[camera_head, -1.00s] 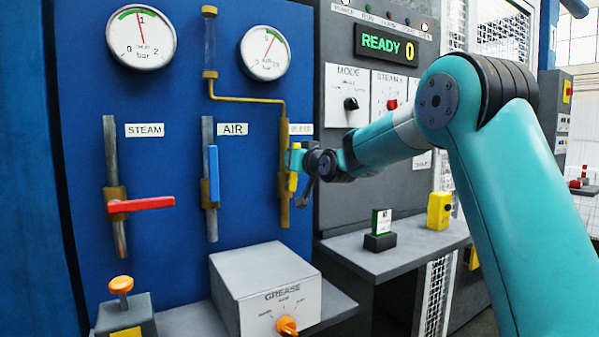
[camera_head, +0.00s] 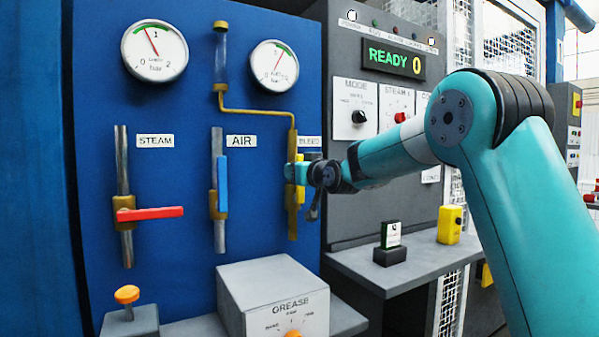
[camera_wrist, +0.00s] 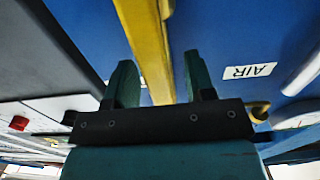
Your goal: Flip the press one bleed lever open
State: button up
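The bleed lever (camera_head: 300,194) is a yellow bar, upright alongside the brass bleed pipe (camera_head: 292,225) at the right of the blue panel. Its label (camera_head: 310,142) is partly visible above. My gripper (camera_head: 296,172) is at the lever's height and covers part of it and the pipe. In the wrist view, a long yellow bar (camera_wrist: 146,40) runs between the two dark green fingers of my gripper (camera_wrist: 161,80). A gap shows on the right of the bar, and the fingers are apart. Whether the left finger touches the bar is unclear.
The blue air lever (camera_head: 222,183) and red steam lever (camera_head: 150,213) sit on pipes to the left. A grey grease box (camera_head: 268,285) stands below. A shelf (camera_head: 415,265) at the right carries a small green-and-white block and a yellow box. A grey control cabinet (camera_head: 345,205) adjoins the panel.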

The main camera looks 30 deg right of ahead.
jog(key=s+b, duration=0.3)
jog(key=s, duration=1.4)
jog(key=shift+s+d, duration=0.25)
jog(key=shift+d, duration=0.05)
jog(key=s+a+f+n+g+y, duration=0.25)
jog(key=s+a+f+g, duration=0.25)
jog(key=a+f, duration=0.25)
jog(key=s+a+f+n+g+y, duration=0.1)
jog(key=s+a+f+g+y, duration=0.3)
jog(key=a+f, duration=0.4)
jog(key=s+a+f+n+g+h, duration=0.1)
jog(key=s+a+f+g, duration=0.15)
jog(key=s, duration=0.35)
jog(key=s+a+f+n+g+h, duration=0.1)
jog(key=s+a+f+g, duration=0.2)
jog(key=s, duration=0.4)
jog(key=s+a+f+n+g+h, duration=0.1)
jog(key=s+f+g, duration=0.25)
jog(key=s, duration=0.25)
notch_tip(320, 180, up, 15)
jog(key=p, duration=1.4)
